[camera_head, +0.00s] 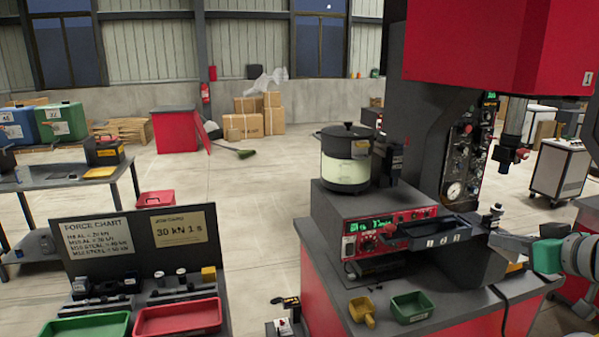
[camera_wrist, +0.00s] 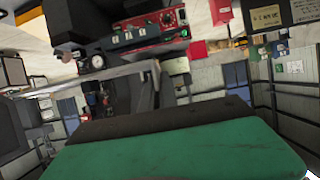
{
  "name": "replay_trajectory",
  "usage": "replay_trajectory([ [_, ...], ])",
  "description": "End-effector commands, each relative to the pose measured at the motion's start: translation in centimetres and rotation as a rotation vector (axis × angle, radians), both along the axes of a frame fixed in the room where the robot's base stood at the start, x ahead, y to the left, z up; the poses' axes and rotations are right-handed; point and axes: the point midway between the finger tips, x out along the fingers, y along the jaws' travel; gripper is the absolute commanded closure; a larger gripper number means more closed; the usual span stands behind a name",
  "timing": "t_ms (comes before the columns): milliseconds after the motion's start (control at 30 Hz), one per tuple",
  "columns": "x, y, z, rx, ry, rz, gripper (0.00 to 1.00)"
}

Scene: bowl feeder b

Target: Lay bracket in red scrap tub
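My gripper (camera_head: 508,245) is at the right of the head view, beside the right end of the dark numbered tray on the feeder. Its finger gap is too small and dark to read. In the wrist view, a large dark and green surface fills the bottom and the fingertips cannot be made out. I cannot pick out the bracket for certain in either view. A red tub (camera_head: 178,317) sits at the front left, beside a green tub (camera_head: 85,325). Another red tub (camera_head: 157,199) stands farther back. I cannot read a scrap label on either red one.
The feeder's red front (camera_head: 385,226) and dark tray (camera_head: 430,233) show in the head view; its front also shows in the wrist view (camera_wrist: 130,41). A yellow scoop (camera_head: 362,311) and small green bin (camera_head: 411,307) sit on the bench. A force chart board (camera_head: 140,237) stands behind the front tubs.

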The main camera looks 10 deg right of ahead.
Motion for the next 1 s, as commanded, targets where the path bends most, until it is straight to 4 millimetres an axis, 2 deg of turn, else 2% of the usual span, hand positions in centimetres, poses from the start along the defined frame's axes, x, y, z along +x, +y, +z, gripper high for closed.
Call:
replay_trajectory([
  [133, 0.7, 0.7, 0.1, -0.003, -0.001, 0.023, 1.0],
  [700, 0.7, 0.5, 0.3, 0.0, -0.001, 0.025, 1.0],
  [833, 1.1, -0.1, 1.4, -0.006, -0.001, 0.021, 1.0],
  [1000, 1.1, -0.2, 1.6, -0.002, -0.001, 0.016, 1.0],
])
